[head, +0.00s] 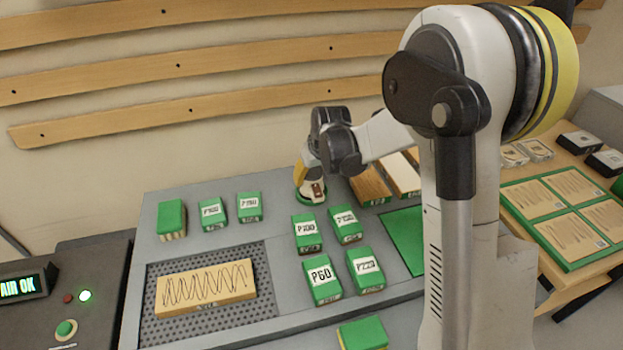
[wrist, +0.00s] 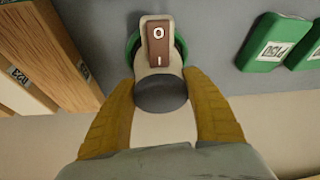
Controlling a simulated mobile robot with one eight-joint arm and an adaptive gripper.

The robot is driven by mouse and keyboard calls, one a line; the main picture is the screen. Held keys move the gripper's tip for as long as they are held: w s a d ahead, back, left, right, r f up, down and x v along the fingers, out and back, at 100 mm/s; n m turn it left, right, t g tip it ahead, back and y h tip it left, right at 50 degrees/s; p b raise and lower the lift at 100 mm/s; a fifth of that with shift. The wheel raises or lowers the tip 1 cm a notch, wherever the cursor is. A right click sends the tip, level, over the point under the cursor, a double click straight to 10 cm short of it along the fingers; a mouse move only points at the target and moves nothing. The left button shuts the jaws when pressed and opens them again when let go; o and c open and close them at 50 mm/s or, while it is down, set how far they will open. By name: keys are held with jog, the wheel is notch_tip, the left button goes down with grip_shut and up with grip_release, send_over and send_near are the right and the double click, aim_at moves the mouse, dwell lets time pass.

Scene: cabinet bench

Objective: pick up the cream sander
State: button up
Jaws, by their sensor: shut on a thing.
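The cream sander (head: 312,190) stands near the back edge of the grey bench in the head view, left of the wooden boards. It has a cream body, a green round base and a brown switch on top. In the wrist view the sander (wrist: 158,65) is upright at top centre, with its switch marked O and I. My gripper (head: 310,178) reaches it from behind and above. In the wrist view my gripper's yellow fingers (wrist: 161,100) are shut on the sander's body, one on each side. I cannot tell whether its base touches the bench.
Green labelled blocks, among them P60 (head: 322,280) and P220 (head: 365,268), stand in front of the sander. Wooden boards (head: 370,187) lie close on its right. A scribbled wood block (head: 205,288) lies on a perforated plate (head: 262,290). Slatted boards (head: 180,68) line the wall.

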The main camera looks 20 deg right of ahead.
aim_at(312, 170)
notch_tip(312, 170, up, 4)
jog(key=shift+f+p, duration=0.1)
jog(key=shift+p, duration=0.75)
jog(key=s+d+r+p, duration=0.3)
jog(key=s+d+r, duration=0.2)
jog(key=d, duration=0.5)
jog(key=shift+v, duration=0.85)
jog(key=shift+w+d, duration=0.15)
